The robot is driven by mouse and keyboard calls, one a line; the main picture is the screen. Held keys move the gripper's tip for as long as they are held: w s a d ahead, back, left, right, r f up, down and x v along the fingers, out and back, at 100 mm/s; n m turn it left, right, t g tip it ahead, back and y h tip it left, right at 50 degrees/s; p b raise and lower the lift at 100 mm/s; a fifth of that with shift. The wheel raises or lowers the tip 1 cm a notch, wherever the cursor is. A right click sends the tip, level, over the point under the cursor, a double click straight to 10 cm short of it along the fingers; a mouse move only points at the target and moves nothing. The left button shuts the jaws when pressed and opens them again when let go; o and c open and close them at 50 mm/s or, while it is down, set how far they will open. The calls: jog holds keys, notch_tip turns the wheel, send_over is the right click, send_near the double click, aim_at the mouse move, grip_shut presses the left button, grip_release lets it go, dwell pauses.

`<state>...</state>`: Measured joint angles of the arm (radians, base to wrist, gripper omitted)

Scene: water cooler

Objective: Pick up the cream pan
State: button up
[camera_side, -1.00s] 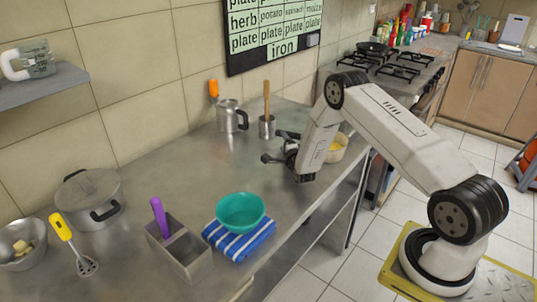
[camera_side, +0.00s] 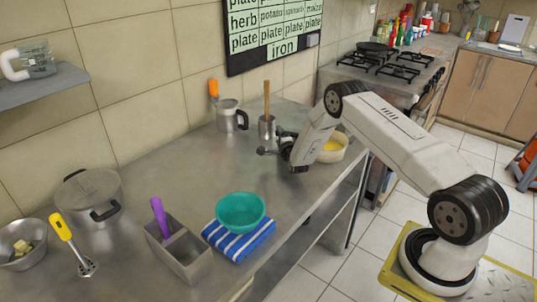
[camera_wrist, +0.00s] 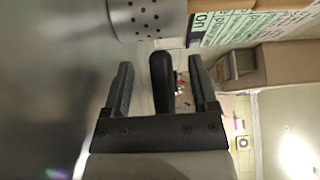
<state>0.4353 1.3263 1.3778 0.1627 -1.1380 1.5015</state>
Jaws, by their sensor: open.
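The cream pan (camera_side: 334,150), round with yellow contents, stands on the steel counter just right of my gripper, partly hidden behind my arm. My gripper (camera_side: 274,143) is low over the counter, its fingers spread and pointing left. In the wrist view, my gripper (camera_wrist: 161,62) is open with a dark rounded handle (camera_wrist: 160,82) between its fingers.
A perforated steel holder (camera_side: 267,129) with a wooden utensil stands just beyond my fingers; it also shows in the wrist view (camera_wrist: 146,18). A metal jug (camera_side: 229,115) is behind it. A teal bowl (camera_side: 240,211) sits on a striped towel (camera_side: 238,245) nearer the front. The counter between is clear.

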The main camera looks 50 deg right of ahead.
jog(key=shift+x, duration=0.9)
jog(key=shift+r, duration=0.1)
grip_shut()
